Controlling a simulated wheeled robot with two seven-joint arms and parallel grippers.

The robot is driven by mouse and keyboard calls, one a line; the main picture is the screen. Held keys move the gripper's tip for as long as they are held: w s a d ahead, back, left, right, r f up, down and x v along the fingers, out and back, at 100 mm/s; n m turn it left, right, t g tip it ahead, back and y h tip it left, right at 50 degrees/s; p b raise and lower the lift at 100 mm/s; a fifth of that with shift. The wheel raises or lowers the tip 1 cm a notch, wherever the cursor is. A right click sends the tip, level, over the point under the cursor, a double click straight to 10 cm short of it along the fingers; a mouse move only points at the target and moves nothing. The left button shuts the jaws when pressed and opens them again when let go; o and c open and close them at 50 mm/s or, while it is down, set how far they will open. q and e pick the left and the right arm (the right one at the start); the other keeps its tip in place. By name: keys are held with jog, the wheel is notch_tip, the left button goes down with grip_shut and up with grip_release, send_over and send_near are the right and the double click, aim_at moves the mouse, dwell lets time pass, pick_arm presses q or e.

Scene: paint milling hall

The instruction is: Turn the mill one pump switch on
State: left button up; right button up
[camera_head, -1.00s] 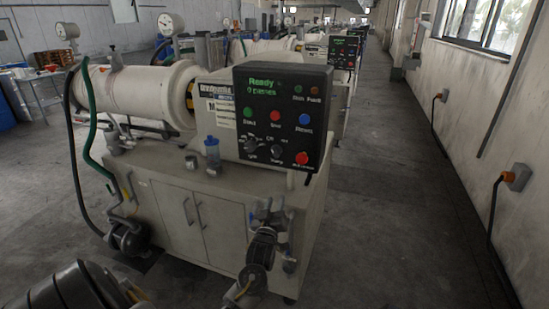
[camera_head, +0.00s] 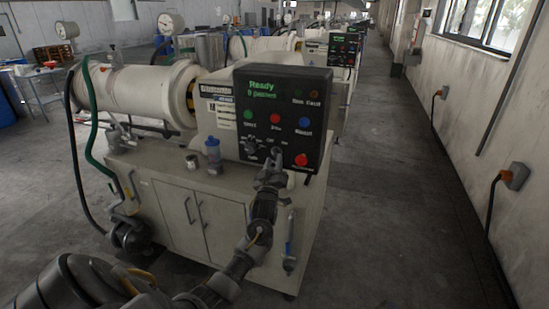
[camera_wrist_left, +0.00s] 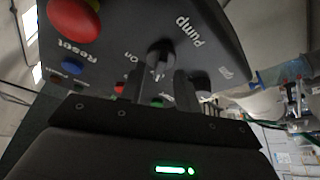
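The black control panel (camera_head: 283,95) of the near mill stands on its cabinet, its screen reading "Ready". The pump switch (camera_head: 277,151), a small dark knob, sits low on the panel left of a red button. In the left wrist view the pump switch (camera_wrist_left: 160,54) lies between the "Pump" and "On" labels; I cannot tell its setting. My left gripper (camera_head: 270,172) is just in front of the panel below the switch. In the wrist view the left gripper (camera_wrist_left: 158,88) has its fingers apart, one to each side of the switch; contact is not clear. My right gripper is out of view.
A second knob (camera_head: 251,146) is left of the pump switch, and the red button (camera_head: 301,160) is close on its right. A blue-capped bottle (camera_head: 213,155) stands on the cabinet top. The aisle floor (camera_head: 395,200) to the right is clear.

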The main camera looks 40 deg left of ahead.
pick_arm(q)
jog(key=shift+x, duration=0.8)
jog(key=shift+c, duration=0.4)
